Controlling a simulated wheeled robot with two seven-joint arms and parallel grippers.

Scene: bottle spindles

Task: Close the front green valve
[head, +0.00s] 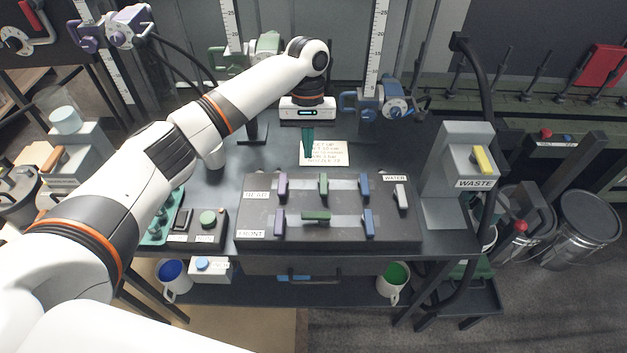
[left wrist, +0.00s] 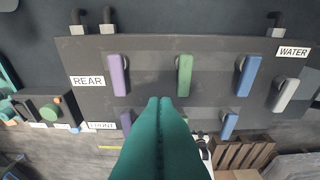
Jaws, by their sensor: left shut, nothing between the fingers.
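The front green valve handle (head: 317,216) lies crosswise, left to right, in the front row of the dark valve panel (head: 340,236). The rear green valve handle (head: 323,186) behind it points front to back; it also shows in the left wrist view (left wrist: 184,76). My left gripper (head: 308,157) is shut and empty, its teal fingers pointing down behind the panel, over the paper note. My right gripper is not in view.
Purple (head: 280,221) and blue (head: 369,222) front handles flank the green one. Purple (head: 283,186) and blue (head: 364,185) rear handles and a white water handle (head: 402,196) share the panel. A grey waste stand (head: 457,160) rises at right; a green-button box (head: 207,228) sits at left.

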